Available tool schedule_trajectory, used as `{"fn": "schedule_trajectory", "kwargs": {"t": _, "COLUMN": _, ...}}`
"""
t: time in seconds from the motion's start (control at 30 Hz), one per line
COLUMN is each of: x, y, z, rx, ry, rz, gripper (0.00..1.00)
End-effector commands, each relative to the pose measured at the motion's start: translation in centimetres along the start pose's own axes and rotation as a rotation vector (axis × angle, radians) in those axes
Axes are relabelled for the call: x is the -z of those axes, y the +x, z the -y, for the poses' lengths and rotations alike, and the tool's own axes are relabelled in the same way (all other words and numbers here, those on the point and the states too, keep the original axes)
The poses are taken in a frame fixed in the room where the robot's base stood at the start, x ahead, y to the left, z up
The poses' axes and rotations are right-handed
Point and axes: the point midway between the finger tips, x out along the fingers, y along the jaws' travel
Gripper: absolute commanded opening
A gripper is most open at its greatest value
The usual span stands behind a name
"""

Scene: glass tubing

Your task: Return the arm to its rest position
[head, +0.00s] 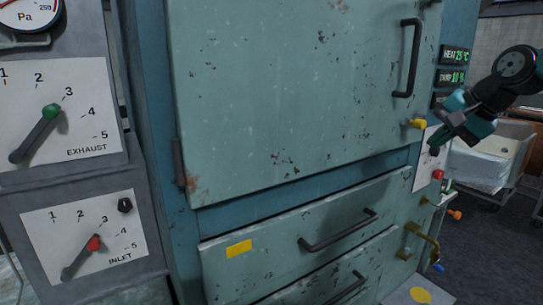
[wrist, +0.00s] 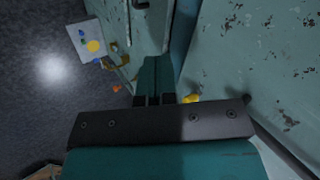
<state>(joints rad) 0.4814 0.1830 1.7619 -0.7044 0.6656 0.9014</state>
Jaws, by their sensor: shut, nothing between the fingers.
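My gripper (head: 432,148) is at the right side of the head view, in front of the cabinet's right edge, with the dark and teal arm coming in from the right. In the wrist view the fingers (wrist: 153,98) lie together, with nothing between them. A yellow knob (head: 418,124) on the cabinet is just left of my gripper in the head view; it also shows beside the fingers in the wrist view (wrist: 191,98). I cannot tell whether they touch.
A worn teal cabinet door (head: 290,90) with a dark handle (head: 408,58) is shut. Drawers (head: 270,240) sit below it. EXHAUST (head: 48,125) and INLET (head: 90,250) lever panels stand at left. A red knob (head: 438,174) is below my gripper. A white cart (head: 485,165) stands at right on dark floor.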

Motion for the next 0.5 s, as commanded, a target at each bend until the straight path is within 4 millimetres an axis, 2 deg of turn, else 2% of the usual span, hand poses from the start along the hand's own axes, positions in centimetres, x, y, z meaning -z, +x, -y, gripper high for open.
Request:
{"fn": "schedule_trajectory", "kwargs": {"t": 0.03, "x": -3.9, "y": 1.5, "z": 0.6, "rx": -0.008, "ry": -0.099, "rz": 0.053, "gripper": 0.00}}
{"fn": "schedule_trajectory", "kwargs": {"t": 0.17, "x": -14.1, "y": 3.8, "z": 0.8, "rx": -0.030, "ry": -0.394, "rz": 0.191, "gripper": 0.00}}
{"fn": "schedule_trajectory", "kwargs": {"t": 0.2, "x": -17.3, "y": 4.2, "z": 0.3, "rx": -0.034, "ry": -0.489, "rz": 0.236, "gripper": 0.00}}
{"fn": "schedule_trajectory", "kwargs": {"t": 0.3, "x": -24.8, "y": 4.9, "z": -1.9, "rx": -0.039, "ry": -0.726, "rz": 0.347, "gripper": 0.00}}
{"fn": "schedule_trajectory", "kwargs": {"t": 0.4, "x": -30.8, "y": 4.9, "z": -4.9, "rx": -0.034, "ry": -0.941, "rz": 0.446, "gripper": 0.00}}
{"fn": "schedule_trajectory", "kwargs": {"t": 0.5, "x": -35.0, "y": 4.6, "z": -7.9, "rx": -0.026, "ry": -1.107, "rz": 0.524, "gripper": 0.00}}
